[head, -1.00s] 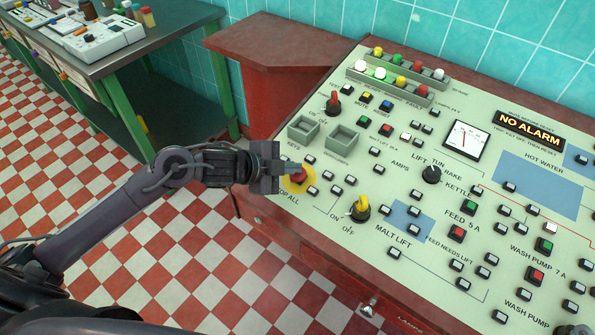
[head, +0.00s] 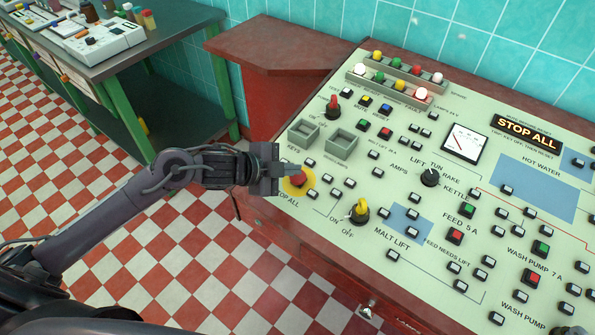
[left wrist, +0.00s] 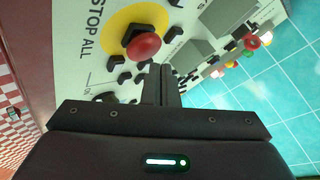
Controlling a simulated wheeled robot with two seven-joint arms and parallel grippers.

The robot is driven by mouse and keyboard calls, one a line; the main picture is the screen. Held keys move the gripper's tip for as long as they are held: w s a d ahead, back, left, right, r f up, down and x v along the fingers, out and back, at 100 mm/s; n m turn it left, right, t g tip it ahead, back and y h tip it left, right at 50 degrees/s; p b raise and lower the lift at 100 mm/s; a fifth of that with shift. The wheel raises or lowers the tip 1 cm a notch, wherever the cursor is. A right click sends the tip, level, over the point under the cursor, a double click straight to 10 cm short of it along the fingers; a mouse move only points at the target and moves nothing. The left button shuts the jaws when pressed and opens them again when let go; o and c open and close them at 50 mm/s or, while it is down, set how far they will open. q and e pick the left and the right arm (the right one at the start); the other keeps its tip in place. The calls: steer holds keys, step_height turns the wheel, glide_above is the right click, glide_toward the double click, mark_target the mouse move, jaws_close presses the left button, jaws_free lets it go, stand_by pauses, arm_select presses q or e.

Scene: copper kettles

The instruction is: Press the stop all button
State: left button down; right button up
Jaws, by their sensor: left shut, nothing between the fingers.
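The stop all button is a red mushroom knob (head: 299,179) on a round yellow plate, at the panel's near left corner in the head view. The knob also shows near the top of the left wrist view (left wrist: 146,46), with "STOP ALL" printed beside it. My left gripper (head: 289,168) is shut and empty, its fingertips right at the knob, partly covering it in the head view. In the left wrist view the fingers (left wrist: 157,82) end close beside the knob; I cannot tell whether they touch. The alarm display (head: 526,131) reads "STOP ALL". My right gripper is not in view.
The sloping control panel (head: 330,237) carries several small buttons, two grey open boxes, a red switch (head: 333,106) and a yellow switch (head: 360,211) near the stop button. A dial gauge (head: 465,143) and lamp rows stand farther back. A green-legged bench (head: 150,75) stands at left.

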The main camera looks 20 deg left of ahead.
arm_select(q)
steer(key=shift+r, duration=0.1)
steer(key=r+p, duration=0.2)
steer(key=s+r+p, duration=0.1)
steer(key=r+p, duration=0.1)
steer(key=r, duration=0.1)
steer(key=shift+a+p, duration=0.2)
steer(key=shift+p, duration=0.2)
stand_by(0.3)
stand_by(0.4)
